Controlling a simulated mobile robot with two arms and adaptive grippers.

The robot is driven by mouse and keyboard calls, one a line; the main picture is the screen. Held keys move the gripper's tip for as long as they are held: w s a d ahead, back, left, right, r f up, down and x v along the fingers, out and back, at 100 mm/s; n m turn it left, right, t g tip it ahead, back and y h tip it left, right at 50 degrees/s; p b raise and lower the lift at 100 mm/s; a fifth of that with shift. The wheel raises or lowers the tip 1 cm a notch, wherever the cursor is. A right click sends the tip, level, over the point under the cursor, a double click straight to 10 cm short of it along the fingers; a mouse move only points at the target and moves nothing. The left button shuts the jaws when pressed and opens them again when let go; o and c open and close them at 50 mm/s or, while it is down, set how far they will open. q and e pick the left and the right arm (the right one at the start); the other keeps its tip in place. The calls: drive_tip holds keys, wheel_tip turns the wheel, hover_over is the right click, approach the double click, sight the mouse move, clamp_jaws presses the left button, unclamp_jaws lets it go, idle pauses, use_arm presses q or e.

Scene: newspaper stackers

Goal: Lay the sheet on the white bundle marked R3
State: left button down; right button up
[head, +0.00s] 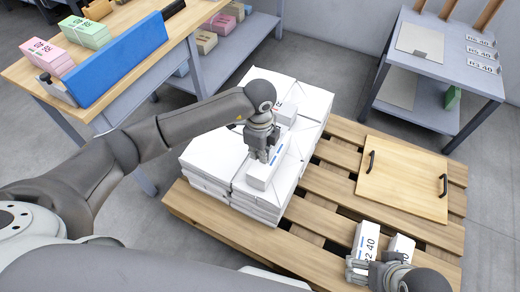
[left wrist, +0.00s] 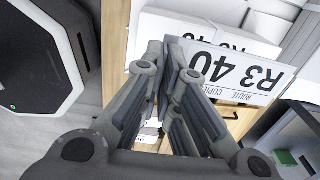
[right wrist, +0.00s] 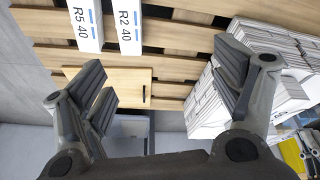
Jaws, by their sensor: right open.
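A white sheet (left wrist: 235,72) printed "R3 40" shows in the left wrist view, with its print upside down. My left gripper (left wrist: 170,62) has its pads close together at the sheet's edge and appears shut on it. A second R3 40 marking (left wrist: 228,38) shows just behind it, partly covered. In the head view my left gripper (head: 262,148) is over a small white bundle (head: 262,172) with a blue stripe, on top of the white stacks. I cannot tell whether they touch. My right gripper (head: 376,274) is open and empty, beside the R2 bundle (head: 366,241).
White paper stacks (head: 210,160) fill the left of the wooden pallet (head: 325,212). A handled board (head: 405,180) lies on its right. The R5 bundle (right wrist: 85,25) stands near R2. A blue-fronted table (head: 120,60) and a grey rack (head: 445,62) stand behind.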

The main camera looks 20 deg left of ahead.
use_arm(q)
drive_tip(key=b, duration=0.2)
hover_over(260, 170)
wheel_tip(260, 170, down, 4)
drive_tip(key=shift+f, duration=0.15)
drive_tip(key=shift+f+b, duration=0.25)
drive_tip(key=shift+b, duration=0.05)
use_arm(e)
drive_tip(key=w+a+r+t+y, duration=0.1)
drive_tip(key=w+a+r+t, duration=0.1)
drive_tip(key=w, duration=0.4)
drive_tip(key=w+a+r+t, duration=0.2)
drive_tip(key=w+r+t, duration=0.1)
drive_tip(key=w+t, duration=0.2)
drive_tip(key=shift+w+r+y, duration=0.4)
drive_tip(key=shift+w, duration=0.2)
use_arm(q)
drive_tip(key=shift+f, duration=0.1)
use_arm(e)
drive_tip(key=shift+w+r, duration=0.1)
use_arm(q)
drive_tip(key=shift+f, duration=0.1)
use_arm(e)
drive_tip(key=shift+w+a+r+t, duration=0.1)
drive_tip(key=shift+w+r+t, duration=0.1)
drive_tip(key=shift+t, duration=0.2)
drive_tip(key=shift+r, duration=0.1)
